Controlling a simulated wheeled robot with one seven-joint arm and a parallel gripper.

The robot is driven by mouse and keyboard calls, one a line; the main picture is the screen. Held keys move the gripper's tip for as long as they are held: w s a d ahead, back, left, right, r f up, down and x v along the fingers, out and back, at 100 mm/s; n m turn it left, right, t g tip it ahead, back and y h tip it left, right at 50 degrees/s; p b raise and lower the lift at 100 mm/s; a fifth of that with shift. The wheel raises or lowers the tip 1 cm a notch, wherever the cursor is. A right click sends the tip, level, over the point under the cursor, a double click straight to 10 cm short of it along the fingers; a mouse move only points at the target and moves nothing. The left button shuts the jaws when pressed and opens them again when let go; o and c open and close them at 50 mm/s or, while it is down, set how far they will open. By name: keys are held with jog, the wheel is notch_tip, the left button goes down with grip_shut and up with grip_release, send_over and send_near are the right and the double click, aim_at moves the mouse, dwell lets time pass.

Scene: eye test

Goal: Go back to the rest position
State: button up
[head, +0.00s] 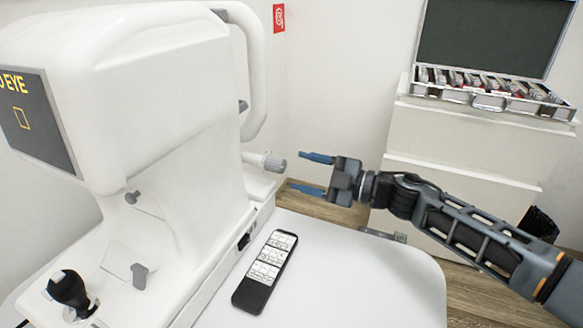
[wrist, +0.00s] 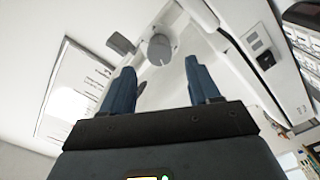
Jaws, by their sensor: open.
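My gripper (head: 312,174) is open, with its two blue fingers apart and pointing left in the head view. It is in the air to the right of the white eye-test machine (head: 160,90). A grey-tipped knob (head: 274,163) on the machine's side is just left of the fingertips, and I see no contact. In the wrist view, my gripper (wrist: 165,85) has nothing between its fingers, and the round knob (wrist: 160,50) shows beyond them, roughly centred. My arm reaches in from the right.
A black remote (head: 265,271) with white labels lies on the white table (head: 365,285) below my gripper. A joystick (head: 70,290) stands on the machine's base. An open lens case (head: 490,97) rests on a white cabinet (head: 470,140) at the back right. The table's right part is clear.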

jog(key=shift+s+d, duration=0.25)
jog(key=shift+d, duration=0.35)
jog(key=shift+r, duration=0.1)
